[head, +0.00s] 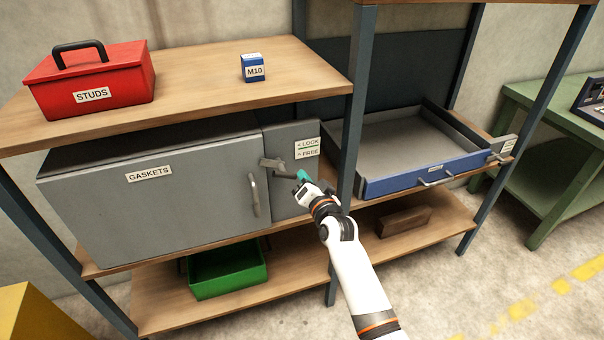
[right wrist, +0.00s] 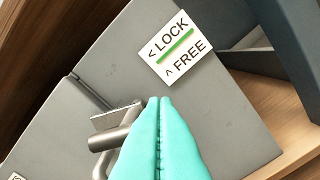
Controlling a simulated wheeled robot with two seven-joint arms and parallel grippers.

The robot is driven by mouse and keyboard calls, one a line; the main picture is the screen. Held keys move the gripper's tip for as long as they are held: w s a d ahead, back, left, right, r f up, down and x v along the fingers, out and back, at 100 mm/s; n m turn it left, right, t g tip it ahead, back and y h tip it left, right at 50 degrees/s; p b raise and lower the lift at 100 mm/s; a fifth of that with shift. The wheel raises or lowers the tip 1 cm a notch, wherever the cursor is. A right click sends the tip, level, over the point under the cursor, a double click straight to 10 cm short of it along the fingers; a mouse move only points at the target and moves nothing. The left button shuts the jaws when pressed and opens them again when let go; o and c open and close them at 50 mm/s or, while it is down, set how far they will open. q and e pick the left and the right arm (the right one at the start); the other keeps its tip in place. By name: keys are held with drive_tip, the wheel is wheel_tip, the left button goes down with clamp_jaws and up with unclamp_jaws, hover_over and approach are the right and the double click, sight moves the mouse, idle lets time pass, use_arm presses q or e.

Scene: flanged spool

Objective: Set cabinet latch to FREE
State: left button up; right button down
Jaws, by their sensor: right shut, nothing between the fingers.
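The grey cabinet (head: 150,195) marked GASKETS stands on the middle shelf, its door shut. The latch (head: 272,164), a grey metal lever, sits by the door's right edge. It also shows in the right wrist view (right wrist: 112,136), partly hidden by my fingers. A white label (head: 307,148) with LOCK and FREE, each with an arrow, is right of the latch and shows in the right wrist view (right wrist: 174,48). My right gripper (head: 300,175) has teal fingers pressed together, empty, close to the lever's right end; I cannot tell whether they touch it. My left gripper is not in view.
A door handle (head: 254,195) is below left of the latch. A shelf post (head: 350,130) stands right beside my right gripper. An open blue-fronted drawer (head: 425,174) is to the right. A red STUDS box (head: 95,80) and a blue M10 box (head: 252,68) stand on the upper shelf.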

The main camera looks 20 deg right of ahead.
drive_tip(key=shift+a+f+m+t+b, duration=0.1)
drive_tip(key=shift+a+f+m+b, duration=0.4)
drive_tip(key=shift+m, duration=1.5)
drive_tip(key=shift+a+f+m+t+b, duration=0.2)
drive_tip(key=shift+f+m+b, duration=0.45)
drive_tip(key=shift+m, duration=1.35)
drive_tip(key=shift+a+f+m+b, duration=0.4)
drive_tip(key=shift+f+m, duration=0.35)
drive_tip(key=shift+m, duration=1.25)
drive_tip(key=shift+d+f, duration=0.1)
